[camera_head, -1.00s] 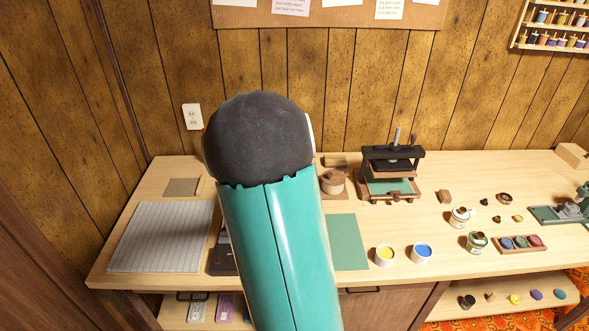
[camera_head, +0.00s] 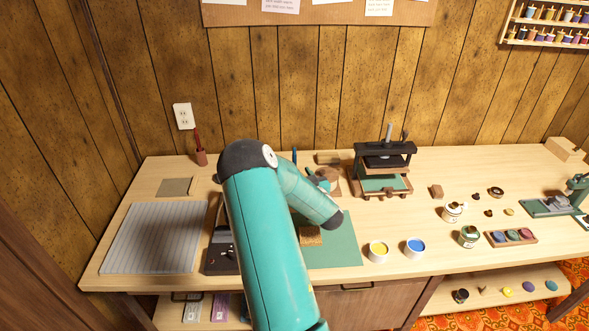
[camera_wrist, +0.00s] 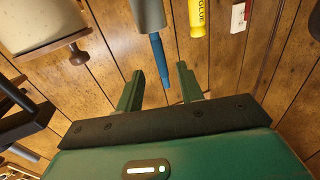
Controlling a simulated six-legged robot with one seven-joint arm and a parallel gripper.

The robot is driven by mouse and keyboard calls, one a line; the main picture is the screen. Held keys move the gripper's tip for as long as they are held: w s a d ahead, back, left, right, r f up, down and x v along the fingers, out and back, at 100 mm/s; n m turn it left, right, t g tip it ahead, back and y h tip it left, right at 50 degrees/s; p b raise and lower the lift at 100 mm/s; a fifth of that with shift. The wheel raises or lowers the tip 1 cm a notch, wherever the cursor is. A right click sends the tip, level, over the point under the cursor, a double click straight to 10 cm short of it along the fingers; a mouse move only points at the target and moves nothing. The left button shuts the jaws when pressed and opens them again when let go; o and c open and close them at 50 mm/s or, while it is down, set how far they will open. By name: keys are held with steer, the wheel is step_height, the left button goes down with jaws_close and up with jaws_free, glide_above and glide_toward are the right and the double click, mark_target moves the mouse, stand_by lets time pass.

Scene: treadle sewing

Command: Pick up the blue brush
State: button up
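My gripper (camera_wrist: 159,71) is open, with one finger on each side of the stick's free end in the wrist view. I see no finger touching it, and cannot tell whether the stick is at the fingers' depth. In the head view my gripper is mostly hidden by my arm.
A reddish cup with a red brush (camera_head: 200,157) stands left, by the wall. A press (camera_head: 385,170) stands to the right. A yellow glue bottle (camera_wrist: 198,18) is near the brush. Yellow (camera_head: 378,251) and blue (camera_head: 414,248) paint pots stand near the front edge.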

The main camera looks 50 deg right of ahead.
steer(key=x, duration=0.7)
steer(key=shift+w+d+f, duration=0.1)
steer(key=shift+w+d, duration=0.1)
steer(key=shift+w, duration=0.1)
jaws_close()
